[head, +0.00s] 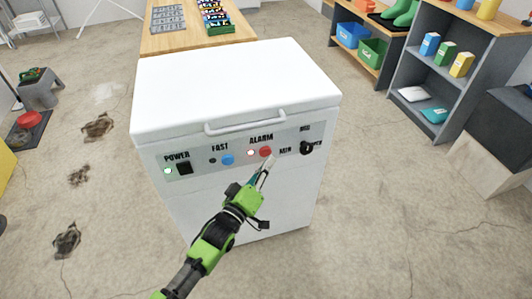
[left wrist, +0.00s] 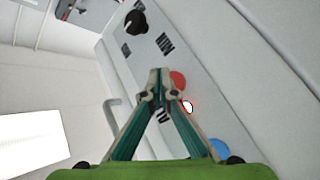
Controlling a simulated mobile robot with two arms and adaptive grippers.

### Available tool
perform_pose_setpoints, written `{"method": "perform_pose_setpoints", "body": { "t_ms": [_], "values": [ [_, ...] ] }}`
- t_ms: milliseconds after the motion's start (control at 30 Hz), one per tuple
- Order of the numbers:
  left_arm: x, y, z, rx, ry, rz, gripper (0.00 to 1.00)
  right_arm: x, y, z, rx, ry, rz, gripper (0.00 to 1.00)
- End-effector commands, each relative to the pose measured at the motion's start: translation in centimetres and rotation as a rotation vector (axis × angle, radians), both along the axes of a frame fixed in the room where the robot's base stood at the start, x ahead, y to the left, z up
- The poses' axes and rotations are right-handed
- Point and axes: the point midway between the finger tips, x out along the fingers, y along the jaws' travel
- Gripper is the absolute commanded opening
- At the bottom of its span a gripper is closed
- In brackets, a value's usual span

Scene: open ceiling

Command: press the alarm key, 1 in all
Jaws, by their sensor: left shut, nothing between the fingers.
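The white chest freezer (head: 235,85) stands in the middle of the head view with its lid down. The red alarm key (head: 265,151) is on its front panel under the word ALARM, with a lit lamp (head: 250,153) to its left. My left gripper (head: 266,166) is shut and empty, its tips just below the alarm key. My right gripper is not in view.
The panel also has a power switch (head: 184,168) with a green lamp, a blue FAST key (head: 227,159) and a black dial (head: 306,147). The freezer's handle (head: 245,123) juts out above. A wooden table stands behind, shelves at the right.

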Motion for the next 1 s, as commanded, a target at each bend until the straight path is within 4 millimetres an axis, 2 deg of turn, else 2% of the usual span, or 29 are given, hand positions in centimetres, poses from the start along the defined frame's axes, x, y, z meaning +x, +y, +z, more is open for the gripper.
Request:
{"method": "perform_pose_setpoints", "body": {
  "t_ms": [800,1000],
  "values": [
    [0.41,0.13,0.04,0.0,-0.002,0.0,0.0,0.1,-0.01,-0.02,-0.001,0.0,0.001,0.4],
    [0.82,0.27,0.01,0.001,0.0,0.0,0.0,0.56,0.08,0.67,0.0,-0.006,0.0,0.4]
  ]
}}
